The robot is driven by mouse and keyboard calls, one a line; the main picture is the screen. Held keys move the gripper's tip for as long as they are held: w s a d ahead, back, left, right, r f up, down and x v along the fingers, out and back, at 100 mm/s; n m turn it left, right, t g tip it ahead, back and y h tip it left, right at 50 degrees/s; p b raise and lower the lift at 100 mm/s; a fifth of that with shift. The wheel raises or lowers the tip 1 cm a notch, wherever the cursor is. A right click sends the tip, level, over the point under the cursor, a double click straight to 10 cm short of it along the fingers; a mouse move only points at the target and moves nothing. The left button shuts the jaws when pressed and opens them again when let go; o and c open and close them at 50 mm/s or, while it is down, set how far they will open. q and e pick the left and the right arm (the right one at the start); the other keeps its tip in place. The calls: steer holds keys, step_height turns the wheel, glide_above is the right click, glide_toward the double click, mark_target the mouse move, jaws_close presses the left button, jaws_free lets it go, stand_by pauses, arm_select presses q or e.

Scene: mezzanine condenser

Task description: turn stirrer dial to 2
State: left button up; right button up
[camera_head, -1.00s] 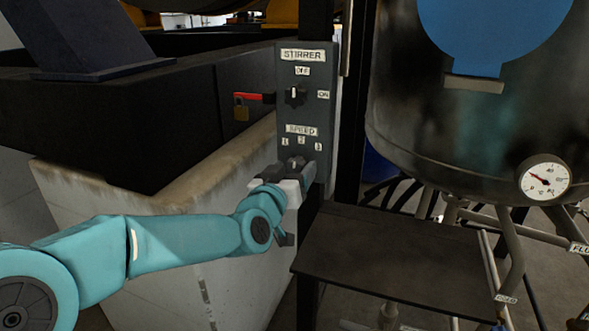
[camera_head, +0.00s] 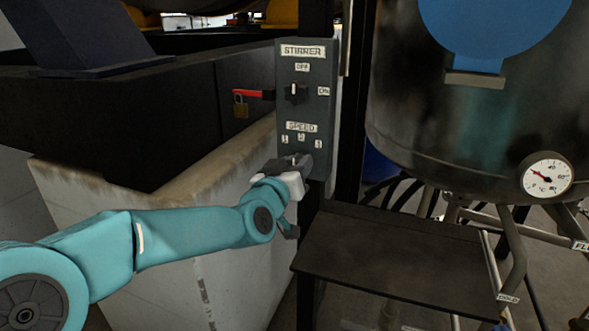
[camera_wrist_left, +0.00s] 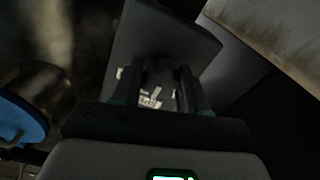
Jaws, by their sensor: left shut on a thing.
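The dark grey stirrer panel (camera_head: 313,110) stands upright in the middle of the head view. Its speed label (camera_head: 301,127) sits above the marks 1, 2 and 3, with the 2 (camera_head: 301,137) in the middle. My left gripper (camera_head: 297,161) is at the panel's lower part, just below these marks, shut on the speed dial. The fingers hide the dial, so I cannot read its setting. In the left wrist view the two fingers (camera_wrist_left: 165,75) reach to the panel (camera_wrist_left: 190,45), with pale labels between them. My right gripper is not in view.
An off/on switch (camera_head: 296,93) is higher on the panel. A red bar with a padlock (camera_head: 240,107) is just left of it. A dark shelf (camera_head: 400,255) lies below right, under a metal vessel (camera_head: 440,130) with a round gauge (camera_head: 547,176). A pale wall (camera_head: 130,200) is behind my left arm.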

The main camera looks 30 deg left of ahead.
arm_select(q)
steer(key=o, duration=1.1)
steer(key=shift+c, duration=0.2)
steer(key=p+v, duration=0.1)
steer(key=v, duration=1.5)
steer(key=shift+s, duration=0.2)
